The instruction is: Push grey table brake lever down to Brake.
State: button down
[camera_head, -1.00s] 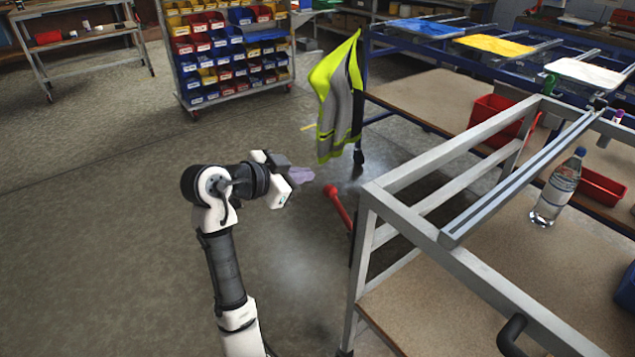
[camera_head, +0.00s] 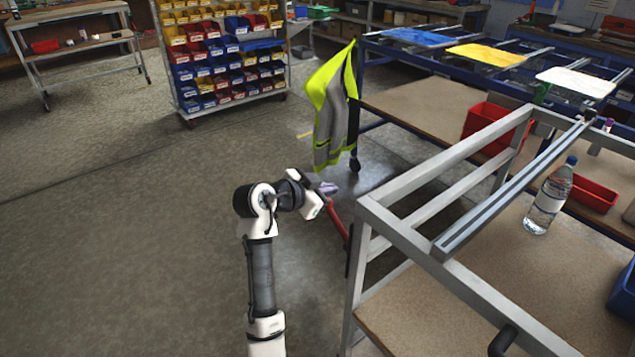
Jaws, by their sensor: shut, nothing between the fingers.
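The grey table (camera_head: 408,228) is a metal frame with a brown lower shelf on the right. Its brake lever (camera_head: 338,222) is a red bar on the left side of the frame, slanting up and left. My gripper (camera_head: 330,188) is shut and empty, at the upper end of the lever. The gripper hides the lever's red knob. I cannot tell whether the fingers touch the lever. The lever's lower end is hidden behind the table leg.
A yellow-and-grey safety vest (camera_head: 334,110) hangs just behind my gripper. A water bottle (camera_head: 549,200) stands on the table's shelf, with a red bin (camera_head: 492,128) behind. A rack of coloured bins (camera_head: 222,55) stands at the back. The floor on the left is clear.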

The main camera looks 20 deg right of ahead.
jog(key=shift+w+a+f, duration=0.1)
jog(key=shift+a+f, duration=0.1)
jog(key=shift+f, duration=0.4)
jog(key=shift+w+a+f, duration=0.1)
jog(key=shift+a+f, duration=0.05)
jog(key=shift+f, duration=0.4)
jog(key=shift+w, duration=0.1)
jog(key=shift+w+a+f+n, duration=0.15)
jog(key=shift+w+f+n, duration=0.1)
jog(key=shift+f+n, duration=0.1)
jog(key=shift+w, duration=0.1)
jog(key=w+f+n+g+h+b, duration=0.1)
jog(key=f+n+g+b, duration=0.1)
jog(key=f+n, duration=0.2)
jog(key=w+a+f+n+g+h+b, duration=0.1)
jog(key=w+f+n+g+h+b, duration=0.1)
jog(key=f, duration=0.9)
jog(key=shift+w+f+n+g, duration=0.15)
jog(key=shift+n+g, duration=0.65)
jog(key=shift+n, duration=0.25)
jog(key=shift+a+f, duration=0.1)
